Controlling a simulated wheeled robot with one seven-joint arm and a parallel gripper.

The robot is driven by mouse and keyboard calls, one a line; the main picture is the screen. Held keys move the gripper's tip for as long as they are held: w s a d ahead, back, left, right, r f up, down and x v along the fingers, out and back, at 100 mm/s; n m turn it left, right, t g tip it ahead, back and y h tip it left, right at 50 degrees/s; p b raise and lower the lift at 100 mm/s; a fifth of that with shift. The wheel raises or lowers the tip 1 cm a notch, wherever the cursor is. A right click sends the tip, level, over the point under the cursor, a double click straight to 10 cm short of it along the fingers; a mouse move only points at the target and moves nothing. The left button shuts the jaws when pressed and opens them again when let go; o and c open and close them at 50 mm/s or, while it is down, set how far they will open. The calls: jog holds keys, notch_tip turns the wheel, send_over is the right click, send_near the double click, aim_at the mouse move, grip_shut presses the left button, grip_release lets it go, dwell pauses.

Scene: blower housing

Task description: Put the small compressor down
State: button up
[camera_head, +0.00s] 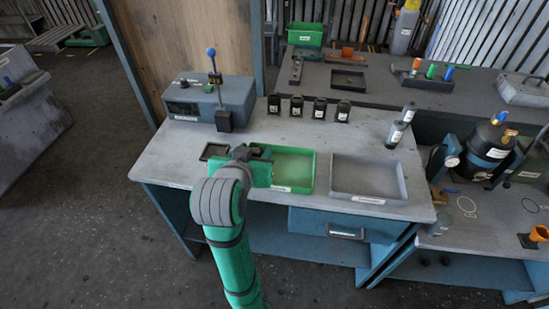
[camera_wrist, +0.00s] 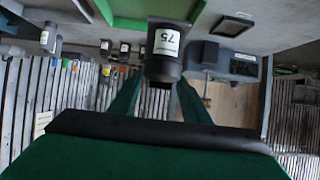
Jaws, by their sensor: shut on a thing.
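My gripper (camera_wrist: 160,88) is shut on the small compressor (camera_wrist: 164,66), a dark grey body with a white label reading 75 in the wrist view. In the head view my gripper (camera_head: 246,153) is over the workbench, by the left end of the green tray (camera_head: 308,172). My own arm mostly hides the held compressor there. I cannot tell how high it is above the bench (camera_head: 170,160). A small dark square recess or pad (camera_head: 213,151) lies just left of my gripper; it also shows in the wrist view (camera_wrist: 232,25).
A grey tester box (camera_head: 236,97) with a blue-knobbed lever stands behind left. Several black labelled units (camera_head: 297,105) line the bench's back. A grey tray (camera_head: 368,176) is right of the green one. Grey cylinders (camera_head: 397,133) stand at the back right. The left front bench top is bare.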

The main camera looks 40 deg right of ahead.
jog(key=shift+w+d+f, duration=1.35)
jog(key=shift+w+f, duration=0.1)
jog(key=shift+f, duration=0.55)
jog(key=shift+w+d+f, duration=1.35)
jog(key=shift+w+f, duration=0.15)
jog(key=shift+f, duration=0.5)
jog(key=shift+w+d+f, duration=1.35)
jog(key=shift+w+f, duration=0.1)
jog(key=shift+f, duration=0.55)
jog(key=shift+f, duration=0.1)
jog(key=o, duration=1.5)
jog(key=shift+f, duration=0.1)
